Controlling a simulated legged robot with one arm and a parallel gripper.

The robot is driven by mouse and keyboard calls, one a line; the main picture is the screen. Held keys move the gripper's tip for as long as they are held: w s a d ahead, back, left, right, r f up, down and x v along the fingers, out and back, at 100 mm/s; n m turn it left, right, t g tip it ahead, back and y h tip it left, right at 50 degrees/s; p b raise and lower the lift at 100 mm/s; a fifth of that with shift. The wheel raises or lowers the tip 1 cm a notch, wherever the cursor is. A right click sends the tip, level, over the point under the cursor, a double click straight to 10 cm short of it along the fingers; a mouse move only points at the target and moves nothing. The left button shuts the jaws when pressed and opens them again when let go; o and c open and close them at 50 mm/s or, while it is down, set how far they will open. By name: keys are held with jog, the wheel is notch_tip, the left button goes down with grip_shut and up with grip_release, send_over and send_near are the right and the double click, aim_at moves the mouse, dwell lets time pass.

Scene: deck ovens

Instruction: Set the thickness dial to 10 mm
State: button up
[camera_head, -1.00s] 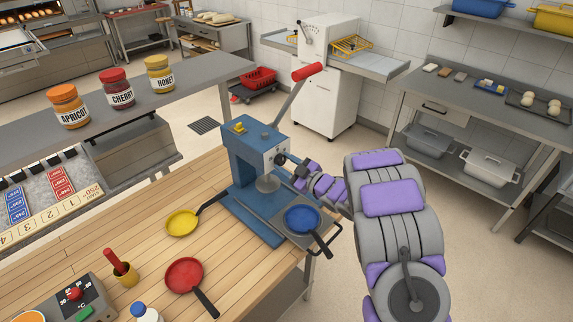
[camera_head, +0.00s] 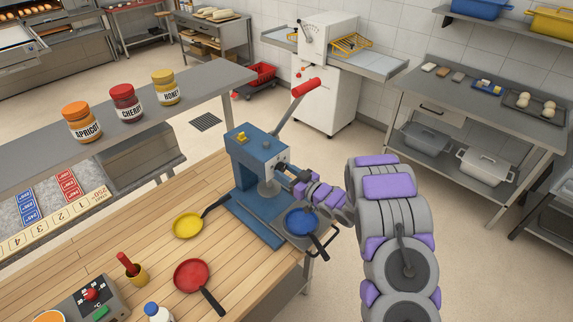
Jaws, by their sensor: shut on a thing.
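A blue press (camera_head: 247,158) stands on the wooden worktop (camera_head: 120,237), with a lever ending in a red grip (camera_head: 305,88). A round metal plate hangs under its head. The press's right-hand face has a small light panel with dark marks, too small to read. My gripper (camera_head: 284,170) is at this face, shut on a small dark dial knob there. The fingers and wrist hide most of the knob, and I cannot read its setting. A white machine (camera_head: 327,88) at the back wall also carries a curved scale (camera_head: 312,27) with a pointer, its figures unreadable.
A blue pan (camera_head: 300,221) lies just below my wrist, beside the press. Yellow (camera_head: 187,225) and red (camera_head: 191,273) pans lie on the worktop. A control box (camera_head: 88,298) and a bottle (camera_head: 156,311) are at the front. Jars stand on the grey shelf (camera_head: 200,88).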

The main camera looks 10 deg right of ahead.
jog(key=m+p, duration=0.5)
jog(key=shift+r+m, duration=0.15)
jog(key=shift+m, duration=0.25)
dwell(0.4)
jog(key=o, duration=1.1)
jog(key=shift+d, duration=0.1)
jog(key=shift+c, duration=0.2)
jog(key=b+v, duration=0.2)
jog(key=v, duration=1.5)
jog(key=shift+d, duration=0.15)
